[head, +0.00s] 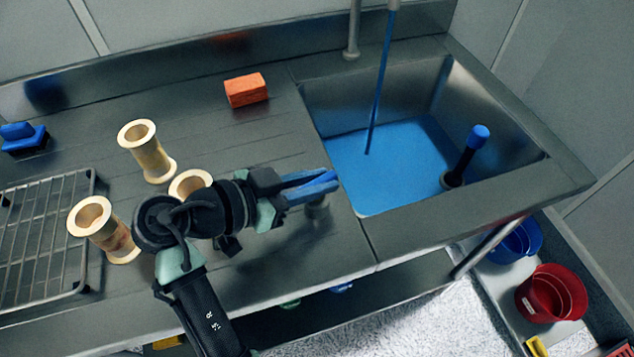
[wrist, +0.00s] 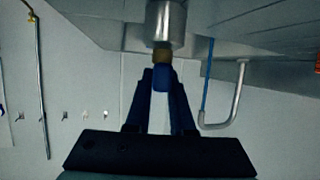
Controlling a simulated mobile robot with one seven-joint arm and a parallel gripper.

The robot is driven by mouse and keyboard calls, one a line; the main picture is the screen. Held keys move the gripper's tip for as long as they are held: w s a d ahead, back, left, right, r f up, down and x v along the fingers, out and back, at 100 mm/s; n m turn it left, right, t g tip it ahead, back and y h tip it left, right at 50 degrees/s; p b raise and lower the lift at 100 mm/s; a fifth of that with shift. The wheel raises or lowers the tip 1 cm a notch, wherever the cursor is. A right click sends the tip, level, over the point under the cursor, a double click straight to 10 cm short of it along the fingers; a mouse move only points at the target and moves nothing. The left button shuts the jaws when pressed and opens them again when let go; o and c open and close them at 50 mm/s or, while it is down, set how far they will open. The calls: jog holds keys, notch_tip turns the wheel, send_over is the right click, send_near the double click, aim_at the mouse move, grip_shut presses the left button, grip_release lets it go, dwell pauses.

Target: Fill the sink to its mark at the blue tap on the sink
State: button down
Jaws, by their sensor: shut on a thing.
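The steel sink (head: 562,176) has a pool of blue water (head: 395,180) across its bottom, with bare wall above it. A thin blue stream (head: 379,85) falls from the spout into the pool. My gripper (head: 331,181) is at the sink's left edge, shut on the blue tap. The tap's blue end (wrist: 161,78) shows between the fingers in the wrist view, in front of a brass piece and a steel body (wrist: 165,22). In the head view the fingers mostly hide the tap. I cannot make out the fill mark.
A black post with a blue top (head: 478,138) stands in the sink's right side. Several cream spools (head: 146,152) stand on the drainboard near my arm. An orange block (head: 246,89), a wire rack (head: 45,240) and a blue item (head: 22,138) lie further off. Buckets (head: 550,293) stand below right.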

jog(key=shift+f+m+g+h, duration=0.15)
jog(key=shift+m+g+h, duration=0.15)
jog(key=shift+m+g, duration=0.35)
jog(key=c, duration=0.8)
grip_release()
jog(key=shift+p+v, duration=1.05)
jog(key=shift+v, duration=5.45)
jog(key=shift+w+a, duration=0.1)
